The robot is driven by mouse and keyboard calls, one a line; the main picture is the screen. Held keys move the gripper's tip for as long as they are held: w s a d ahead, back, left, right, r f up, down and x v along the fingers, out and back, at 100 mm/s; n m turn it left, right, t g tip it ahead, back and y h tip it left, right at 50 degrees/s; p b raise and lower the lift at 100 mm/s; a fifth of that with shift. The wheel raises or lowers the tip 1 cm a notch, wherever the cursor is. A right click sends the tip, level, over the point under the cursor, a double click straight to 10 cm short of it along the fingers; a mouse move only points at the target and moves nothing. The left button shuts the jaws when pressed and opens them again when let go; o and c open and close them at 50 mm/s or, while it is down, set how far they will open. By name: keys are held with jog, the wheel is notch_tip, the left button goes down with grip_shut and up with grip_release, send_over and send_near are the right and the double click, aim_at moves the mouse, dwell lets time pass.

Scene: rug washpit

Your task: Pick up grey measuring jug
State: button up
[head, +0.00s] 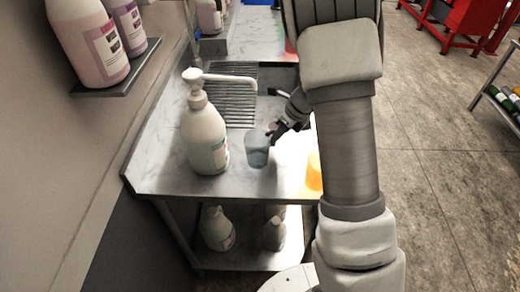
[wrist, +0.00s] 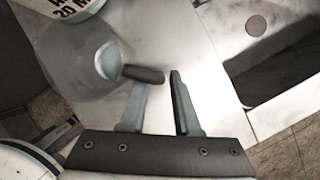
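The grey measuring jug (head: 257,150) stands upright on the steel-like bench top, right of the large pump bottle. In the wrist view the jug (wrist: 72,68) is translucent, at the left, with a dark handle (wrist: 145,75) pointing right. My gripper (head: 277,130) is at the jug's right side in the head view. In the wrist view my gripper (wrist: 159,84) has its fingers apart, with the handle's end at the fingertips, overlapping the left finger's tip. I cannot tell whether they touch. Nothing is clamped.
The white pump bottle (head: 204,138) stands close left of the jug. An orange container (head: 314,172) is to the right, partly hidden by my arm. A drain grate (head: 232,95) lies behind. Bottles (head: 217,229) stand on the lower shelf. A wall shelf (head: 115,80) is at upper left.

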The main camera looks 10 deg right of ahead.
jog(key=shift+x, duration=0.95)
jog(key=shift+c, duration=0.2)
grip_shut()
dwell(0.5)
